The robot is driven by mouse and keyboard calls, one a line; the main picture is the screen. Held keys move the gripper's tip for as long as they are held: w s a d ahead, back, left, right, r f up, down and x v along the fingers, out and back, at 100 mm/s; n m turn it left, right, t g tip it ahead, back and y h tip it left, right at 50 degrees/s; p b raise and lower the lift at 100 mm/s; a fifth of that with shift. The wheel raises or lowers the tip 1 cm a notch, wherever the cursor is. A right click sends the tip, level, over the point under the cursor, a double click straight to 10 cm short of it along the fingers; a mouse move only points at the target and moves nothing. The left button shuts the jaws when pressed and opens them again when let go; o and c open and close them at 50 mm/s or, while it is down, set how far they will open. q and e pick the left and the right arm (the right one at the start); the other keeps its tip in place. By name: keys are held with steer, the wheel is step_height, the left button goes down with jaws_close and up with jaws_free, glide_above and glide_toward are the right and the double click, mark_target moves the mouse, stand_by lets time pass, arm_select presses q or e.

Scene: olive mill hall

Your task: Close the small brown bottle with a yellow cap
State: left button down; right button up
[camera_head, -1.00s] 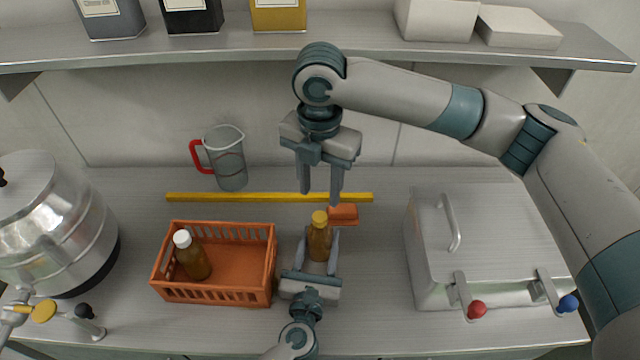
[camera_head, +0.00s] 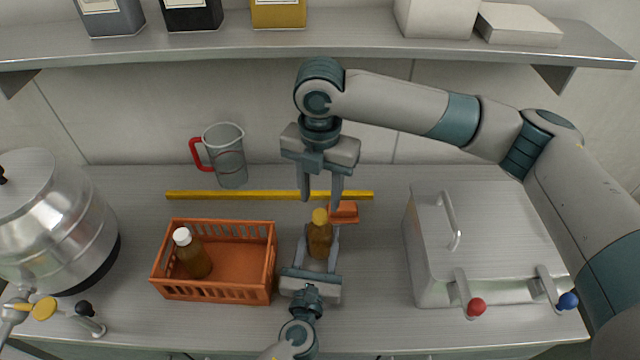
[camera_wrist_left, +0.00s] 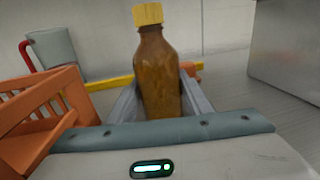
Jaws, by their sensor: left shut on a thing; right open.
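The small brown bottle (camera_head: 319,240) stands upright on the counter with the yellow cap (camera_head: 320,215) on its mouth. My left gripper (camera_head: 319,248) is shut on the bottle's body from the front. In the left wrist view the bottle (camera_wrist_left: 160,75) is between the fingers, and the yellow cap (camera_wrist_left: 148,14) sits on its top; how tight it is cannot be told. My right gripper (camera_head: 321,192) is open and empty, pointing down above and slightly behind the cap, apart from it.
An orange crate (camera_head: 222,296) holding a brown bottle with a white cap (camera_head: 193,253) stands left. An orange block (camera_head: 344,212) and a yellow strip (camera_head: 260,195) lie behind. A measuring jug (camera_head: 228,158), steel drum (camera_head: 55,225) and lidded steel box (camera_head: 490,240) stand around. A shelf (camera_head: 350,40) runs above.

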mark_target(320, 214)
steer(key=shift+f, duration=2.55)
jaws_close()
steer(key=m, duration=0.5)
steer(key=shift+m, duration=0.3)
steer(key=m, duration=1)
steer(key=shift+m, duration=0.3)
steer(key=m, duration=0.6)
steer(key=shift+o, duration=0.8)
jaws_free()
